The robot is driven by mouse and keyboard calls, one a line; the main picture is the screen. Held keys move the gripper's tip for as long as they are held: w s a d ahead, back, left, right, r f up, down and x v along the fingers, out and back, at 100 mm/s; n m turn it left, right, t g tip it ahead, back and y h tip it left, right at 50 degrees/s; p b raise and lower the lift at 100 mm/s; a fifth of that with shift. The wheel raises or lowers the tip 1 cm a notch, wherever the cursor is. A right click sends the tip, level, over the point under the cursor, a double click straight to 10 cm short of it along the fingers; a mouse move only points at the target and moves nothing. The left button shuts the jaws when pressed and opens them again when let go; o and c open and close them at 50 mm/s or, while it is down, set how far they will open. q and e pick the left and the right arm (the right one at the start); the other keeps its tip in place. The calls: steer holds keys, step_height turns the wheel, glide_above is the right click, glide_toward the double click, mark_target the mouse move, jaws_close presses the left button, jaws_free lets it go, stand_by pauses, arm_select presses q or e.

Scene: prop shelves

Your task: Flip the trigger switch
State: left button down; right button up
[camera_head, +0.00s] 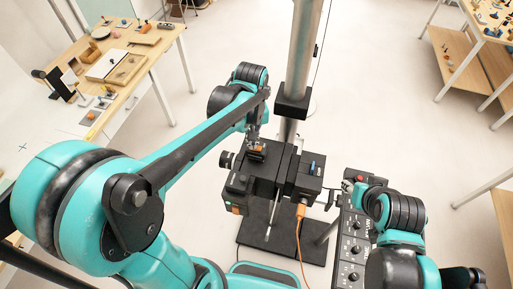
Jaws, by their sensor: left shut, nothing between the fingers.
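A black box-shaped device (264,178) stands on a dark stand in the middle of the head view. A small dark and orange-brown part (257,153), which looks like the trigger switch, sits on top of its left block. My left gripper (253,139) points down right at this part, with its fingers shut and empty. I cannot tell whether the fingertips touch it, and they partly hide it. The switch's position is too small to read. My right arm (400,212) is bent at the lower right, and its gripper does not show.
A blue-topped part (313,168) sits on the device's right block. An orange cable (300,232) hangs from it. A black control panel (353,249) with several knobs stands to the right. A grey post (303,55) rises behind. A prop table (160,45) stands left, and shelves (463,70) right.

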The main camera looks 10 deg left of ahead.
arm_select(q)
steer(key=shift+r, duration=0.1)
steer(key=shift+r+p, duration=2.5)
steer(key=shift+r, duration=0.95)
